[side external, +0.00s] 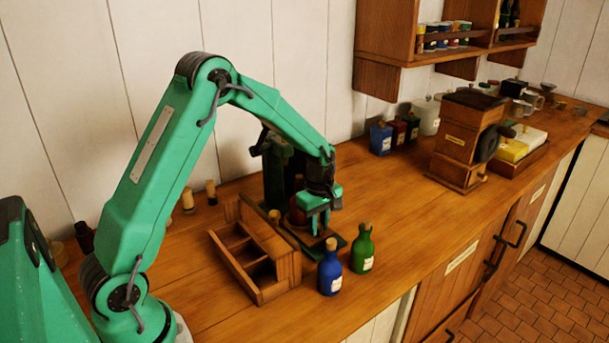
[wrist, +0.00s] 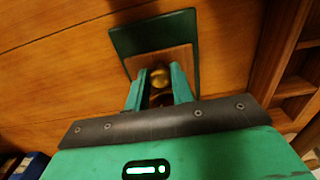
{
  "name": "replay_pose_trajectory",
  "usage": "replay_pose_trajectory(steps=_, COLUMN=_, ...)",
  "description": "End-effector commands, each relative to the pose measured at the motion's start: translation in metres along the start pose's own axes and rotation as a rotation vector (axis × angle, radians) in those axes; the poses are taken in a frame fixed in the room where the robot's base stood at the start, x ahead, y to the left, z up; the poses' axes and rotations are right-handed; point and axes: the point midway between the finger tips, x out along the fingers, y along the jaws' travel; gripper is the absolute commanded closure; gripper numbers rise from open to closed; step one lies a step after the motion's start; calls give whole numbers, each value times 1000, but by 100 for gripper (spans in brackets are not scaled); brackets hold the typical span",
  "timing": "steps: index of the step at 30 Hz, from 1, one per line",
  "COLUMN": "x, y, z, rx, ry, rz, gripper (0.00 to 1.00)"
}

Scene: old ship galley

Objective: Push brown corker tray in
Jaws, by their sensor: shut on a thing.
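The green corker (side external: 277,178) stands on the counter, partly behind my gripper. A reddish-brown bottle (side external: 298,208) shows at the corker. In the wrist view, the corker's dark green base plate (wrist: 122,43) lies on the counter with the brown tray (wrist: 182,58) on it. A brass knob (wrist: 160,76) shows at the tray's near edge. My gripper (wrist: 160,88) is shut on this knob, one finger on each side. In the side view my gripper (side external: 319,226) points down over the front of the base, and the arm hides much of the tray.
A wooden compartment box (side external: 285,270) stands close to the left of the corker. A blue bottle (side external: 330,272) and a green bottle (side external: 362,250) stand near the counter's front edge. A wooden grinder (side external: 461,140) is farther right, with clear counter between.

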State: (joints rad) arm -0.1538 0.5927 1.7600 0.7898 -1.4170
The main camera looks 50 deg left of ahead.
Motion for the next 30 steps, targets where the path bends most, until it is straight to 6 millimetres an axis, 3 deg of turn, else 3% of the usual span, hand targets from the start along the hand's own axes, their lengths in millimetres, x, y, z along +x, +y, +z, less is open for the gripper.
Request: replay_pose_trajectory(steps=30, x=-1, y=1, z=-51, rx=-1, ry=1, rz=3, gripper=95)
